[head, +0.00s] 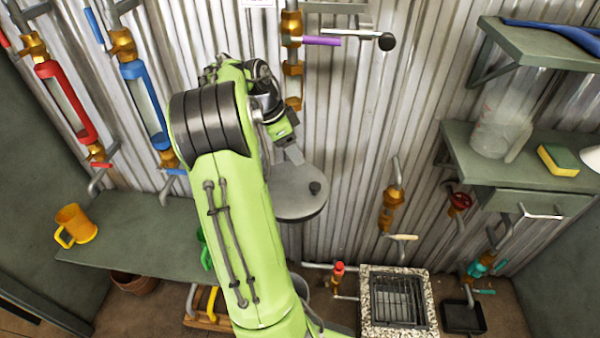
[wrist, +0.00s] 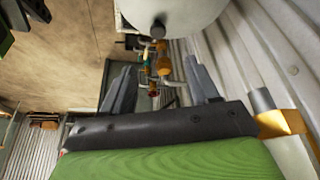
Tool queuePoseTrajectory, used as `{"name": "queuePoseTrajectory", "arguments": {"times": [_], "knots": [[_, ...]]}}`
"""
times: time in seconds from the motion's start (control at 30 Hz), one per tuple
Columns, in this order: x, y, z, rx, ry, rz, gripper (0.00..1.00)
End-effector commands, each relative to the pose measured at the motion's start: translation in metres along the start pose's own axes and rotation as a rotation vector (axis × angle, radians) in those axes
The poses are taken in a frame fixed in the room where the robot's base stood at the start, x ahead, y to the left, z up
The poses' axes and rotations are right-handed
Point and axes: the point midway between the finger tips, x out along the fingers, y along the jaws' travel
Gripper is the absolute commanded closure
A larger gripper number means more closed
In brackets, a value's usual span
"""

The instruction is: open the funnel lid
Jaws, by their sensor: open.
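The funnel lid (head: 293,200) is a round grey disc with a dark knob (head: 315,187) near its right edge in the head view. It lies roughly flat and looks closed, with the funnel below it mostly hidden. My gripper (head: 293,154) is at the lid's far edge, apart from the knob. In the wrist view, the gripper's fingers (wrist: 160,70) are spread with nothing between them. A pale round surface (wrist: 195,12) with a dark knob (wrist: 158,28), apparently the lid, is beyond the fingertips. Whether a finger touches the lid cannot be told.
A corrugated metal wall (head: 345,120) stands close behind my gripper. A pipe with a purple handle (head: 322,41) is above it. A shelf (head: 470,160) with a glass jug (head: 492,135) is at right. A bench (head: 130,225) with a yellow mug (head: 75,226) is at left.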

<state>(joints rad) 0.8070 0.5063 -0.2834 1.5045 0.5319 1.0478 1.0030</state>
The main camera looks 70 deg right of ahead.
Motion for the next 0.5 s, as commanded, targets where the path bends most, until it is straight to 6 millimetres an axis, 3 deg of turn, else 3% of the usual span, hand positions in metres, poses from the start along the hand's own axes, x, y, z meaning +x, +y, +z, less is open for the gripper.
{"name": "queuePoseTrajectory", "arguments": {"times": [0.5], "knots": [[0.124,0.001,0.002,-0.003,-0.002,0.004,0.4]]}}
